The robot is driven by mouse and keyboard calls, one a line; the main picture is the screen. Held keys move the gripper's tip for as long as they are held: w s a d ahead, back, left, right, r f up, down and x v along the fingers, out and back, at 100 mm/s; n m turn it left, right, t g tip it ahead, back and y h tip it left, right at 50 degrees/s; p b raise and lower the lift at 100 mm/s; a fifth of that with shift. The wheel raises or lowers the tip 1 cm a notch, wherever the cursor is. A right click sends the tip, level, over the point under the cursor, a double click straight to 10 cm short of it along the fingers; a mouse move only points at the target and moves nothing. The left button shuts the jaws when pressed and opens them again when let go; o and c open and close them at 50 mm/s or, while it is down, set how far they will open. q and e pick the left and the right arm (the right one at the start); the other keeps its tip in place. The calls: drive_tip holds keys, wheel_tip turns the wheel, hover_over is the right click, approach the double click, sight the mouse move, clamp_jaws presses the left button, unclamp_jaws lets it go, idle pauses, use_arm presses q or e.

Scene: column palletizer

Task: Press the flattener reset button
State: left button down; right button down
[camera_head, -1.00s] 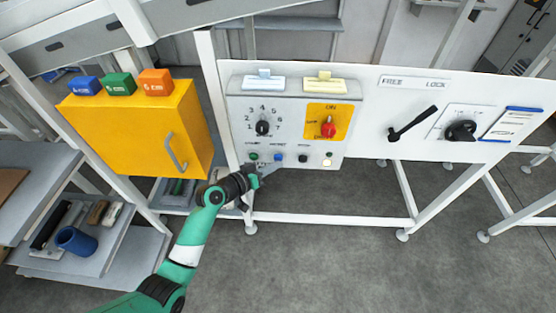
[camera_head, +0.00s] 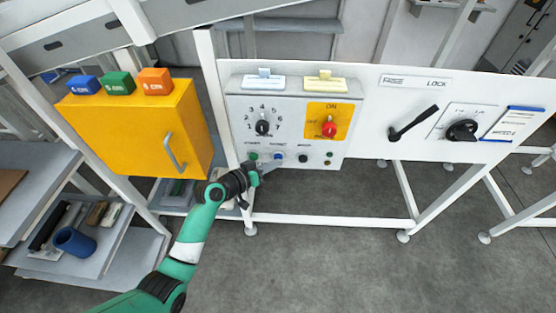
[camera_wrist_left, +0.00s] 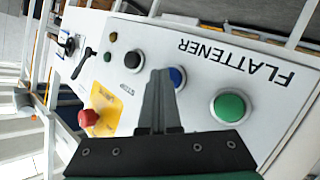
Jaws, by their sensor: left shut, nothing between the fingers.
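The grey flattener panel (camera_head: 290,95) stands in the middle of the head view; its FLATTENER lettering (camera_wrist_left: 235,62) is readable in the left wrist view. A blue button (camera_head: 279,157) sits in its lower row between a green button (camera_head: 254,157) and a black button (camera_head: 303,158). In the left wrist view these are blue (camera_wrist_left: 177,77), green (camera_wrist_left: 229,107) and black (camera_wrist_left: 133,60). My left gripper (camera_head: 268,166) is shut and empty, its tips (camera_wrist_left: 161,74) at the blue button's edge. I cannot tell whether they touch it. My right gripper is out of view.
Above the buttons are a numbered dial (camera_head: 262,128) and a red knob (camera_head: 328,128) on a yellow plate. A black lever (camera_head: 412,124) projects on the right. A yellow cabinet (camera_head: 130,130) with a handle stands left. Small lamps (camera_head: 328,156) sit right of the black button.

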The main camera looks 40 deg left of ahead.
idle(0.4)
use_arm(q)
drive_tip(key=shift+s+d+p, duration=0.5)
drive_tip(key=shift+s+p, duration=0.15)
drive_tip(key=s+d+p, duration=0.2)
drive_tip(key=s+d, duration=0.1)
drive_tip(key=shift+s+d+p, duration=0.15)
drive_tip(key=shift+s+p, duration=0.25)
idle(0.8)
